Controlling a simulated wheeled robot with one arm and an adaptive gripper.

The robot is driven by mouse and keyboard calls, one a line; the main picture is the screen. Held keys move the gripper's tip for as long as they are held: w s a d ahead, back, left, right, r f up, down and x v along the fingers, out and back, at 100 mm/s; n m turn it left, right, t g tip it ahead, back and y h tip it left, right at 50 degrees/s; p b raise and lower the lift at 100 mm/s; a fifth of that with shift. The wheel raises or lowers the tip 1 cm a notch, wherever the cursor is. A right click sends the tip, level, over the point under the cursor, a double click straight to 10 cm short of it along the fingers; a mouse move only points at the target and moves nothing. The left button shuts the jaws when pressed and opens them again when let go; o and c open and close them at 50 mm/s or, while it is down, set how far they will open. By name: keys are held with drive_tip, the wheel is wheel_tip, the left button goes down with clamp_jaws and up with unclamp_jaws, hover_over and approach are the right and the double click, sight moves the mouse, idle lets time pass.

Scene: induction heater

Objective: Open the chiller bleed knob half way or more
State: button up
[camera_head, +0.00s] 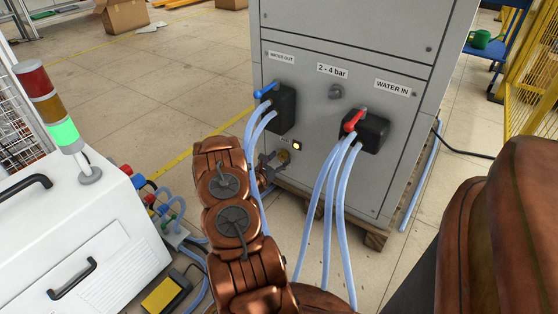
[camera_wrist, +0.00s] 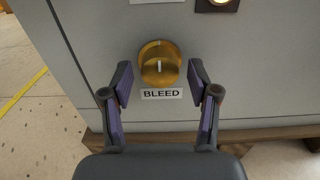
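The chiller bleed knob (camera_wrist: 160,64) is a round brass-coloured knob with a pale upright mark, above a BLEED label (camera_wrist: 162,94) on the grey chiller cabinet (camera_wrist: 100,40). My gripper (camera_wrist: 160,78) is open in the wrist view, with one finger on each side of the knob and gaps visible between. I cannot tell how far the fingertips are from the panel. In the head view my gripper (camera_head: 270,168) is by the lower left of the cabinet, partly hidden behind my arm. The knob shows there only as a small brass patch (camera_head: 284,157).
A lit indicator (camera_head: 297,146) is just above the knob. A blue-handled valve (camera_head: 266,91) and a red-handled valve (camera_head: 354,121) carry pale blue hoses (camera_head: 335,210) that hang close to my arm. A white machine (camera_head: 80,240) stands at left. The cabinet rests on a wooden pallet (camera_head: 375,240).

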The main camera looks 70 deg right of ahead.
drive_tip(key=c, duration=0.9)
